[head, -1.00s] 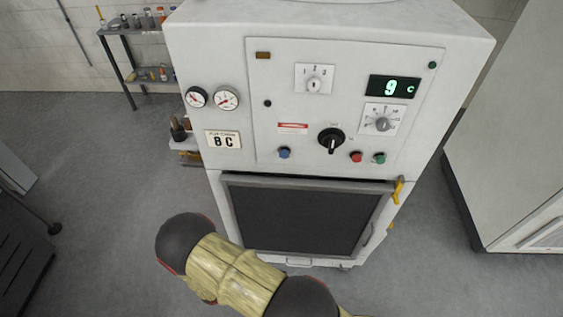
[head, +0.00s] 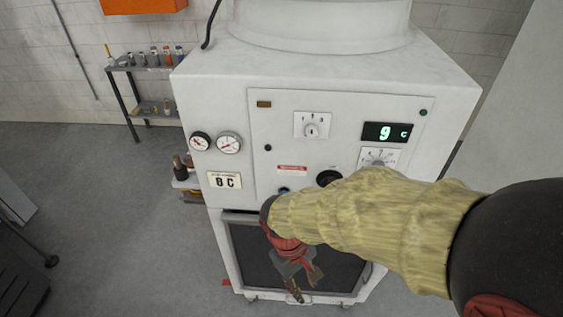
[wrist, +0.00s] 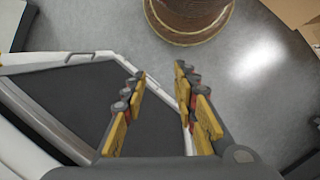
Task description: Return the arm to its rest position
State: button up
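My arm, in a tan sleeve, reaches in from the right of the head view and bends down in front of the white washer cabinet. My gripper (head: 307,286) hangs empty in front of the cabinet's dark door panel (head: 255,250), pointing down. In the wrist view, my gripper (wrist: 160,71) shows two yellow and dark fingers standing apart with floor and door edge between them. The same dark panel (wrist: 78,108), in its pale frame, lies to the left of the fingers. I cannot tell whether the gripper touches it.
A shelf with bottles (head: 150,62) stands behind left. A brown round object (wrist: 188,15) and cardboard (wrist: 298,12) lie beyond the fingers. Open grey floor (head: 120,200) is at left.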

jog(key=s+d+r+m+t+p, duration=0.1)
jog(key=d+r+m+t, duration=0.1)
jog(key=d+r, duration=0.2)
jog(key=s+d+r+m+t+y+p, duration=0.1)
jog(key=d+r, duration=0.4)
jog(key=r, duration=0.6)
jog(key=s+d+r+m+t+y+p, duration=0.1)
jog(key=d+r+m+t, duration=0.3)
jog(key=r, duration=0.4)
jog(key=shift+s+d, duration=0.15)
